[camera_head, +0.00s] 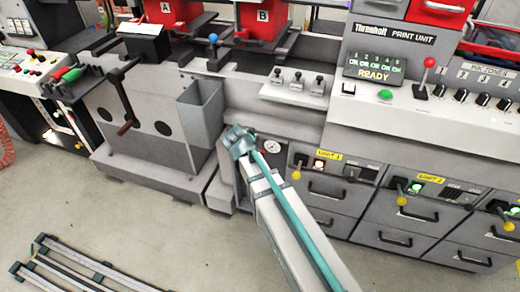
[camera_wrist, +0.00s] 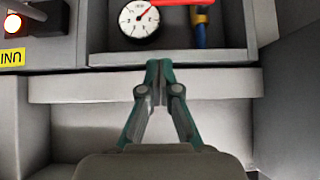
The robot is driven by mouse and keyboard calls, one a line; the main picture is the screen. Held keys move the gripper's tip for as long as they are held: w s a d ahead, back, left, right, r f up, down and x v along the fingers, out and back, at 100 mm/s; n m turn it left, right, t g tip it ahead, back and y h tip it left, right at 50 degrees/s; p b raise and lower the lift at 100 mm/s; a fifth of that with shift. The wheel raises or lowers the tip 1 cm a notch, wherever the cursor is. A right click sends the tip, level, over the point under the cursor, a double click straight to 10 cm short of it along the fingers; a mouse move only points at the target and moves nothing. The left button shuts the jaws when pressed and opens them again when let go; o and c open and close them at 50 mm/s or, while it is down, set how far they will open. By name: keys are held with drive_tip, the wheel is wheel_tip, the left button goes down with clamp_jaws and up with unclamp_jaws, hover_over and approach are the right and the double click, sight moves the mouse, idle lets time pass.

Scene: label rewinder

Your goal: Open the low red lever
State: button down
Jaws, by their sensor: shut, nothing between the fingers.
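The low red lever (camera_wrist: 180,2) shows at the top edge of the wrist view as a red bar above a white dial gauge (camera_wrist: 139,19). Both are in a shallow recess, with a blue and yellow part (camera_wrist: 200,28) to the right. My gripper (camera_wrist: 159,66) is shut and empty. Its tips point at the recess's lower edge in the picture, apart from the red bar.
Drawers with yellow knobs (camera_head: 402,199) and lit buttons stand right of the gauge. A grey bin (camera_head: 202,112) and a black crank (camera_head: 124,100) are to the left. Another red-knobbed lever (camera_head: 426,74) stands on the upper console. Open floor lies in front, with a metal rack (camera_head: 75,265).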

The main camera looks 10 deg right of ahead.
drive_tip(key=s+f+p+x, duration=0.1)
drive_tip(key=x, duration=0.5)
drive_tip(key=a+f+p+x, duration=0.1)
drive_tip(key=x, duration=0.6)
drive_tip(key=shift+s, duration=0.45)
